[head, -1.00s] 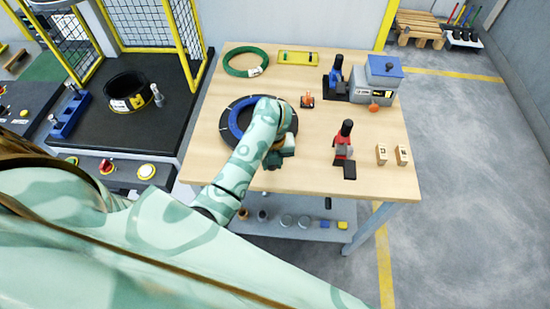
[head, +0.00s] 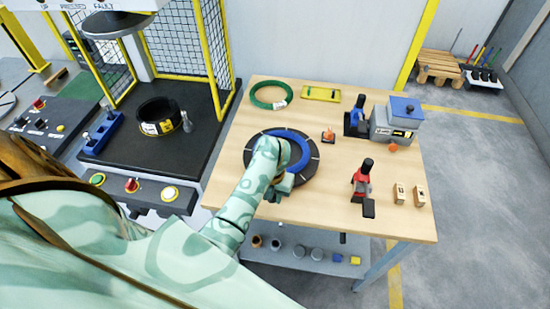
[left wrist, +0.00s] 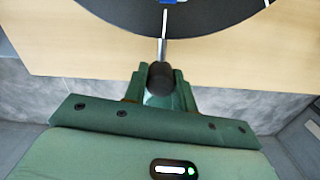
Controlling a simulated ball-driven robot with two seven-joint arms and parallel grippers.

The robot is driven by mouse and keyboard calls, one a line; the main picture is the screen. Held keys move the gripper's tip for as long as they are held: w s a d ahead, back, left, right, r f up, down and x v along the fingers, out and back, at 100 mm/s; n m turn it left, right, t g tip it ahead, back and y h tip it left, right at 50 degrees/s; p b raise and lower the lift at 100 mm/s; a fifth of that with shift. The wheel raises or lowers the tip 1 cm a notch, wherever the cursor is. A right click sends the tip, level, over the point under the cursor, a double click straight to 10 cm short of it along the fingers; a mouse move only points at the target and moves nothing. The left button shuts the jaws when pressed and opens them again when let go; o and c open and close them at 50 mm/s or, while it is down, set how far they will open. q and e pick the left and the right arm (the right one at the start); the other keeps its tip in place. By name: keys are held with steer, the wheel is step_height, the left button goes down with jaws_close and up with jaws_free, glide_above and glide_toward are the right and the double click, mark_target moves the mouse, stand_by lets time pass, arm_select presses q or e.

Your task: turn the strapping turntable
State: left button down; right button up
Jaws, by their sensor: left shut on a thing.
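The strapping turntable is a black disc (head: 315,157) with pale marks near its rim, lying on the wooden workbench. A blue coil ring (head: 304,153) lies on it, partly hidden by my left arm. My left gripper (head: 281,188) is at the disc's near edge in the head view, its fingers small and partly hidden by the arm. In the left wrist view my left gripper (left wrist: 160,76) is shut on a dark handle knob (left wrist: 160,77). A metal rod (left wrist: 163,50) joins the knob to the disc. My right gripper is not in view.
On the bench are a green coil (head: 272,96), a yellow tray (head: 320,93), a small orange item (head: 328,136), a grey-blue machine (head: 395,120), a red-black tool (head: 363,180) and two wooden blocks (head: 409,195). A caged station with a black coil (head: 158,115) stands left.

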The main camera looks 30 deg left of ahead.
arm_select(q)
steer(key=shift+a, duration=0.1)
stand_by(0.4)
steer(key=c, duration=1.1)
jaws_free()
step_height(320, 180, up, 16)
steer(key=p, duration=0.6)
steer(key=shift+r, duration=0.2)
